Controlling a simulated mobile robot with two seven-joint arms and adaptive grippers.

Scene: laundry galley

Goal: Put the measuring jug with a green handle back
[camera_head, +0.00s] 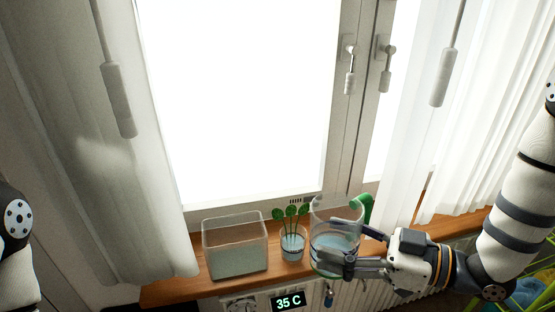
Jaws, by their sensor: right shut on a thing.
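The measuring jug (333,211) is clear with a green handle on its right side, and it looks upright. It is at the front edge of the wooden window sill; I cannot tell whether its base rests on the sill. My right gripper (334,254) comes in from the right and is shut on the jug's lower body, with its fingers across the front. The fingers hide part of the jug's lower side. My left gripper is not in view; only part of my left arm shows at the left edge.
On the sill (177,291), a clear rectangular container (235,258) stands at left. A small glass (292,246) with green round-topped sticks stands between it and the jug. A display reading 35 C (288,302) is below. Curtains (115,190) hang at both sides of the window.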

